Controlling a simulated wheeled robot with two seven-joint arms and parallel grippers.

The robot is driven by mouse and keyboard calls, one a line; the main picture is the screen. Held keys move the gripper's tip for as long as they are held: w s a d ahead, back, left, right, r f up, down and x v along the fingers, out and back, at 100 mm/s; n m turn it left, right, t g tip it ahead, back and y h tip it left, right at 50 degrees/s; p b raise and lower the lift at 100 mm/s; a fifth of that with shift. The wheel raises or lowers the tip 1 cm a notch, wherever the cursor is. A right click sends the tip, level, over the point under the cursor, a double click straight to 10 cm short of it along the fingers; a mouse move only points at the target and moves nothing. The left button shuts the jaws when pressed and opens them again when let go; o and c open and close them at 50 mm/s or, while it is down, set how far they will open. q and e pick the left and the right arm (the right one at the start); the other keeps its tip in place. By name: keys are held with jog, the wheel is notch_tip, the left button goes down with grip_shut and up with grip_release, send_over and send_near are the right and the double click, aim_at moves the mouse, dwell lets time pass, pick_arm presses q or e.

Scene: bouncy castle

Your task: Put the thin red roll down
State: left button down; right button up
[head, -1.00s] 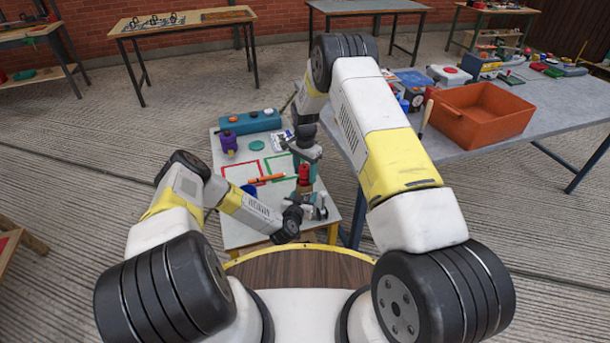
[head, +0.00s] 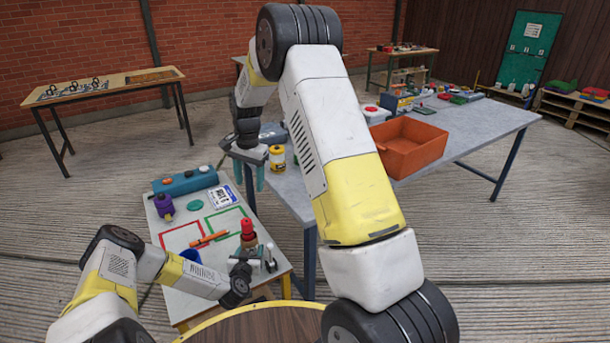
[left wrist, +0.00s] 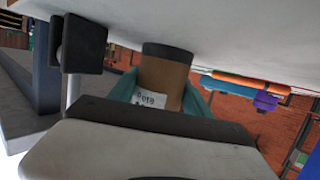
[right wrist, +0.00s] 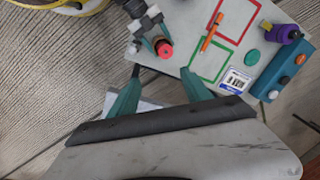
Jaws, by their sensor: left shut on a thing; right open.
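The thin red roll (head: 247,227) shows as a red, knobbed upright piece near the front right of the small table. It shows from above in the right wrist view (right wrist: 164,49). Below it is a brown cylinder (head: 249,242); I cannot tell whether the two are joined. My left gripper (head: 246,258) is shut on the brown cylinder, which has a white label and dark end in the left wrist view (left wrist: 163,82). My right gripper (head: 249,180) is open and empty, up and away from the red roll; its spread fingers show in the right wrist view (right wrist: 160,92).
The small table (head: 222,248) bears red (head: 181,235) and green (head: 226,221) outlines, an orange stick (head: 208,238), a purple item (head: 163,205) and a teal block (head: 186,183). A yellow can (head: 277,158) and an orange bin (head: 410,146) stand on the large table.

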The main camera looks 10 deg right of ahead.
jog(key=s+d+r+n+t+y, duration=0.15)
jog(key=s+d+r, duration=0.25)
jog(key=s+r, duration=0.5)
jog(key=s+d+r+n+t, duration=0.15)
jog(key=s+d+r, duration=0.35)
jog(key=r, duration=0.6)
jog(key=s+d+r+n+t, duration=0.2)
jog(key=s+n, duration=0.3)
jog(key=s, duration=1.5)
jog(key=shift+d+r, duration=0.15)
jog(key=shift+r, duration=0.05)
jog(key=shift+s, duration=0.1)
pick_arm(q)
jog(key=shift+c, duration=2)
grip_release()
